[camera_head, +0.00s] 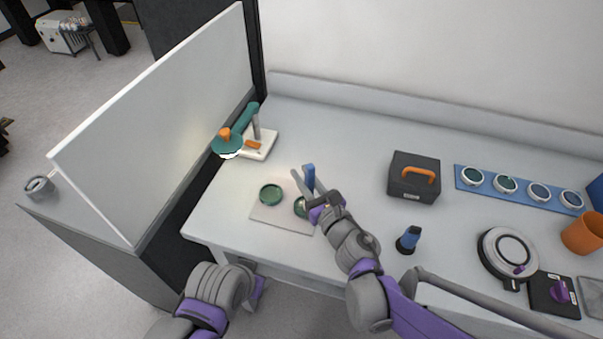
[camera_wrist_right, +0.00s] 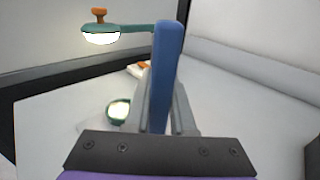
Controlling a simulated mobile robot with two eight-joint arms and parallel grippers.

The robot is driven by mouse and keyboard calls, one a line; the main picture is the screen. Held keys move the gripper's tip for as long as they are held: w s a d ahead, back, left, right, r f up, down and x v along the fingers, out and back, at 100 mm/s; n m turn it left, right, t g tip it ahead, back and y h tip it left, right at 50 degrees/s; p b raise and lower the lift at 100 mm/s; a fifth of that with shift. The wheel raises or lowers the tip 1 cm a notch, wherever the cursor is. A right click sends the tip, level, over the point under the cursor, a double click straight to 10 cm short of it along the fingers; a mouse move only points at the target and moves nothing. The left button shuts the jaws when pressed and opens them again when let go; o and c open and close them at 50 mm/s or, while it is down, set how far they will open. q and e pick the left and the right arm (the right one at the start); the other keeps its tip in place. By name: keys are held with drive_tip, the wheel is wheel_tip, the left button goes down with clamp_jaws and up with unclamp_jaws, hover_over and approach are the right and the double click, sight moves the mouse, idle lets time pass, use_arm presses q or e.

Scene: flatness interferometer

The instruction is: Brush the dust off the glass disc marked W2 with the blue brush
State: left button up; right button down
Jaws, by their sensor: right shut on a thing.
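My right gripper (camera_head: 311,192) is shut on the upright blue brush (camera_head: 309,176), above the right part of a pale mat. In the right wrist view the brush's blue handle (camera_wrist_right: 168,70) stands between the fingers; its bristles are hidden. On the mat (camera_head: 268,215) lie two dark green-rimmed discs: the left disc (camera_head: 270,194) is clear in view, and the right disc (camera_head: 300,208) is partly covered by my right gripper. I cannot read any W2 mark or see dust.
A green lamp-like instrument (camera_head: 236,130) stands behind the mat at left, beside a white panel (camera_head: 160,120). A dark case (camera_head: 413,178), a blue-topped black item (camera_head: 409,239), a blue rack (camera_head: 522,190) of several discs, and an orange cup (camera_head: 584,233) stand to the right.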

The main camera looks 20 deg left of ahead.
drive_tip(key=shift+d+r, duration=0.1)
idle(0.3)
drive_tip(key=shift+r+p, duration=0.4)
drive_tip(key=x, duration=0.2)
drive_tip(key=shift+w+a, duration=0.15)
drive_tip(key=shift+a, duration=0.25)
drive_tip(key=shift+f+b, duration=0.35)
drive_tip(key=shift+f, duration=0.15)
idle(0.8)
drive_tip(key=shift+s+d+r, duration=0.1)
drive_tip(key=shift+s+d, duration=0.15)
drive_tip(key=shift+d, duration=0.1)
drive_tip(key=shift+s+d, duration=0.45)
